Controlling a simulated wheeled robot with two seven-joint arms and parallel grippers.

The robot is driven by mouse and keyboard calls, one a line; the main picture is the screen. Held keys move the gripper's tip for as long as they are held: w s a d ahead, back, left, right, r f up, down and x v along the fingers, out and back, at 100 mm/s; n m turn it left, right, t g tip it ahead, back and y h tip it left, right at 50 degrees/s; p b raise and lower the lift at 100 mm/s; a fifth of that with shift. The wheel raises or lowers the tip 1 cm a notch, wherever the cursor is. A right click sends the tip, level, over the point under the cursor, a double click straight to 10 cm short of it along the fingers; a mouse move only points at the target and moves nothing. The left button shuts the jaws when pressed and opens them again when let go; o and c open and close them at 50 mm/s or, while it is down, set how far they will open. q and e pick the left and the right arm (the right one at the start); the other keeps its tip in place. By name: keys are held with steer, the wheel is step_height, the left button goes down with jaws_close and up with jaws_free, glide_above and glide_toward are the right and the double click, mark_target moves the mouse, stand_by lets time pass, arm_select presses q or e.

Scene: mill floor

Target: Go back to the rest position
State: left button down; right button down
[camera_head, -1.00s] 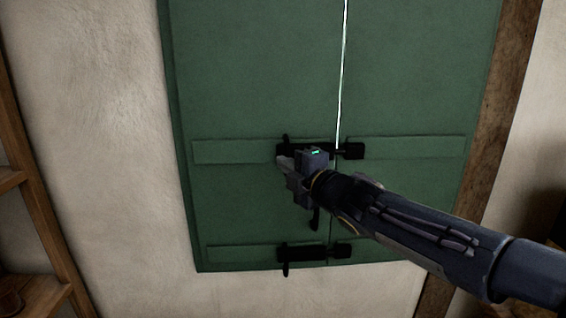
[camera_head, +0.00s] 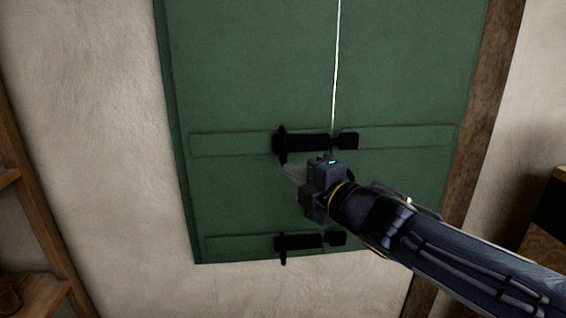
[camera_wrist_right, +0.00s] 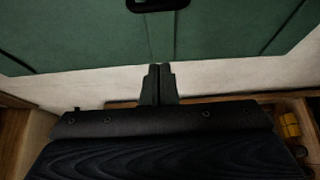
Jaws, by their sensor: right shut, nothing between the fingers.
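My right gripper (camera_head: 290,172) is in front of the green shutters (camera_head: 250,80), between the upper black bolt (camera_head: 305,142) and the lower black bolt (camera_head: 300,241). Its fingers are together with nothing between them, as the right wrist view (camera_wrist_right: 158,72) also shows. The gripper appears apart from both bolts. Both bolts lie across the seam between the two shutter leaves. A thin bright line of light shows at the seam above the upper bolt. My left gripper is not in view.
A pale plaster wall (camera_head: 90,120) surrounds the shutters. A wooden shelf (camera_head: 35,290) stands at the left, a timber post (camera_head: 490,110) at the right. A wooden piece of furniture (camera_head: 545,220) is at the right edge. Yellow objects (camera_wrist_right: 290,128) show at the right of the wrist view.

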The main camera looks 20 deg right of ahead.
steer(key=shift+s+d, duration=0.1)
steer(key=shift+s, duration=0.1)
stand_by(0.4)
steer(key=s+d+f+m+g+h, duration=0.45)
steer(key=s+f+m, duration=0.25)
steer(key=f+m, duration=0.45)
steer(key=s+a+f+m+g+y, duration=0.2)
steer(key=s+a+f+m+g, duration=0.1)
steer(key=s, duration=0.5)
steer(key=s+a+f+m+g+y, duration=0.2)
steer(key=s+a+f+m+g, duration=0.2)
steer(key=s+f+m, duration=0.4)
step_height(320, 180, down, 2)
steer(key=shift+s+a+f, duration=0.1)
steer(key=shift+s+a, duration=0.1)
steer(key=shift+a, duration=0.35)
